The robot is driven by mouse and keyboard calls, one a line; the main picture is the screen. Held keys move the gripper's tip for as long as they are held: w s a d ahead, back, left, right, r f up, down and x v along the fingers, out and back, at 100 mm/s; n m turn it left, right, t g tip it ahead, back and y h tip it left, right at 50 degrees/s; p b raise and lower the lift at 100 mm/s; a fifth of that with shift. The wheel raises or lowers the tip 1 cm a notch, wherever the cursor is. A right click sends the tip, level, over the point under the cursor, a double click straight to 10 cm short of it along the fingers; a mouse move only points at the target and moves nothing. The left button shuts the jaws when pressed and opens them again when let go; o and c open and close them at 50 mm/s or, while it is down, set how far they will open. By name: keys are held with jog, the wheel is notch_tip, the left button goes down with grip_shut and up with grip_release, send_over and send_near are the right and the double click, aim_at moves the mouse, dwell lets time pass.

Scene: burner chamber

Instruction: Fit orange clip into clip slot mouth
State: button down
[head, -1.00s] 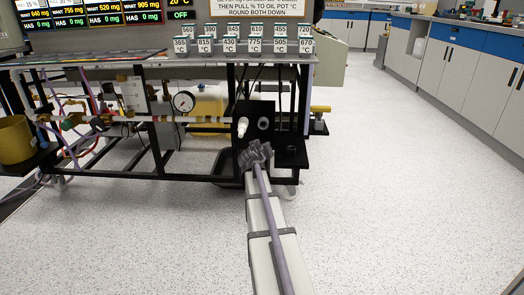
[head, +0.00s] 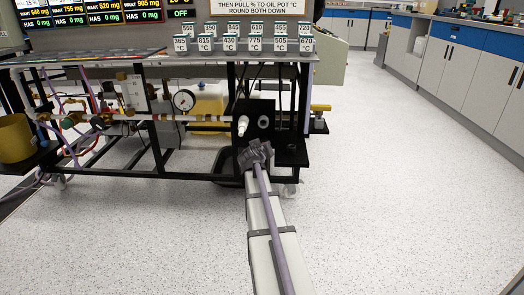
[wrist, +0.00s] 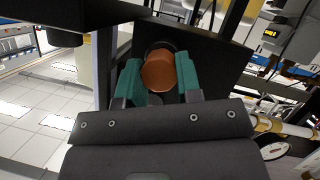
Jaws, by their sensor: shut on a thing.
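In the wrist view, my gripper (wrist: 158,80) has its two teal fingers on either side of a round orange-brown piece, which I take to be the orange clip (wrist: 157,72). The gripper is shut on it. The clip is in front of a black upright plate (wrist: 205,55), with a dark round opening (wrist: 163,45) partly hidden behind it. I cannot tell whether the clip touches the plate or has entered the opening. In the head view, my gripper (head: 256,152) is low in front of the black plate (head: 254,112); the clip is hidden there.
A white fitting (head: 242,125) sticks out of the plate, left of a round dark fitting (head: 263,124). A pressure gauge (head: 184,101) and pipework are to the left. A brass-coloured part (head: 320,109) is to the right. The floor at right is clear.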

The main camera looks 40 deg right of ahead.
jog(key=s+a, duration=0.3)
jog(key=shift+a, duration=0.15)
dwell(0.3)
notch_tip(320, 180, up, 9)
jog(key=s+a+p, duration=0.2)
jog(key=p, duration=0.7)
jog(key=shift+s+a, duration=0.35)
jog(key=shift+w, duration=0.1)
jog(key=shift+w+d, duration=1.95)
jog(key=shift+d, duration=0.15)
jog(key=shift+d, duration=0.1)
